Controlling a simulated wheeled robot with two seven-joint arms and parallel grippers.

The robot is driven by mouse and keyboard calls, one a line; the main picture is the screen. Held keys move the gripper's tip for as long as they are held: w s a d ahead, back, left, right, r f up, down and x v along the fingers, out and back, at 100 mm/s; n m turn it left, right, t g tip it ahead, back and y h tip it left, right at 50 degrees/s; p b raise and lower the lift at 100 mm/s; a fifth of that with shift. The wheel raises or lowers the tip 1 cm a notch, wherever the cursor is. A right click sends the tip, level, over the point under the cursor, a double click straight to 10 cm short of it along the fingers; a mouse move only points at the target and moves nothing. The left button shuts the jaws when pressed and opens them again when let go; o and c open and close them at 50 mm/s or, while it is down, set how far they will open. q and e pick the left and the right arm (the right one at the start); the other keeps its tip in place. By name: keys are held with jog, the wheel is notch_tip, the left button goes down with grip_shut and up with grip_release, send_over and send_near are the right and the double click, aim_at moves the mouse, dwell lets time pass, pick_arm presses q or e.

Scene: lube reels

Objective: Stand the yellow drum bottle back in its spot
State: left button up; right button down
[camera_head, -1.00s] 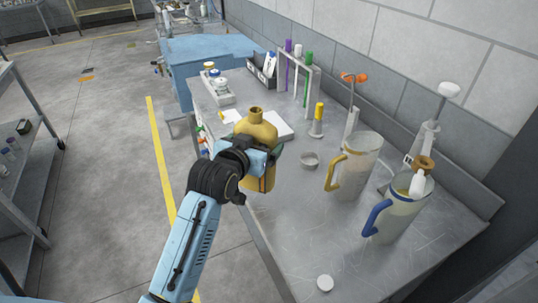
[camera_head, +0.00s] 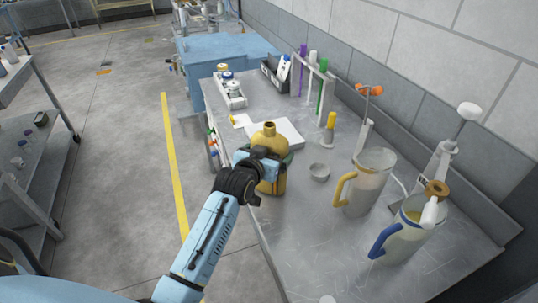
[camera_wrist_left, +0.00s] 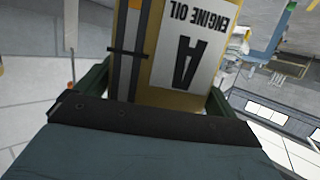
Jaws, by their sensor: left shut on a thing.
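The yellow drum bottle (camera_head: 271,141) stands roughly upright at the near left part of the metal bench (camera_head: 300,240), its neck open at the top. My left gripper (camera_head: 262,165) is shut around the bottle's body from the left. In the left wrist view the bottle (camera_wrist_left: 140,70) fills the space between the fingers, with a white "ENGINE OIL" and "A" label reading upside down. I cannot tell whether its base touches the bench. My right gripper is not in view.
The bench front is mostly clear.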

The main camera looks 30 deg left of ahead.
pick_arm(q)
jog(key=shift+f, duration=0.3)
jog(key=o, duration=1.2)
jog(key=shift+f, duration=0.1)
jog(key=shift+c, duration=0.2)
jog(key=v, duration=1.2)
jog(key=shift+r, duration=0.2)
